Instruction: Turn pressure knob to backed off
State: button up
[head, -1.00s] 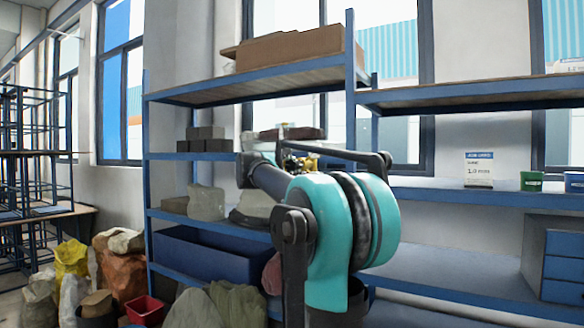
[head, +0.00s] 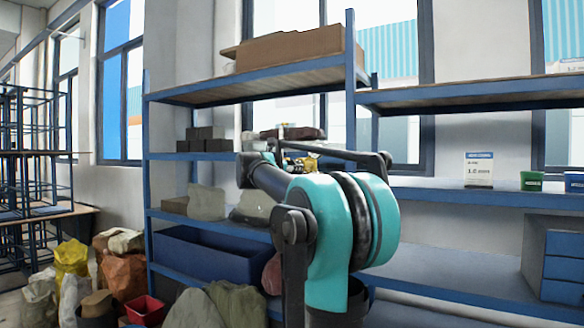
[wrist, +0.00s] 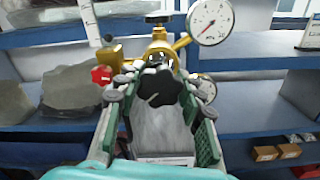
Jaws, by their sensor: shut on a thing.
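The black lobed pressure knob (wrist: 160,86) faces me in the wrist view, on the front of a brass regulator (wrist: 159,48). My gripper (wrist: 158,90) has its green-padded fingers on either side of this knob and is shut on it. A round white gauge (wrist: 210,20) stands at the regulator's upper right, and a second gauge is partly hidden behind my right finger. A small red knob (wrist: 101,75) is at the left. In the head view, my arm hides most of the regulator; some brass (head: 303,162) shows beyond it.
Blue shelving (head: 190,156) surrounds the regulator. Grey blocks (head: 209,139) sit on a shelf at the left. A white card (head: 479,170) and green container (head: 531,181) stand at the right. Sacks and a red bin (head: 146,310) are below left.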

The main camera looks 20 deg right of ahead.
jog(key=shift+f+n, duration=0.1)
jog(key=shift+n, duration=0.5)
jog(key=o, duration=1.2)
jog(key=v, duration=1.2)
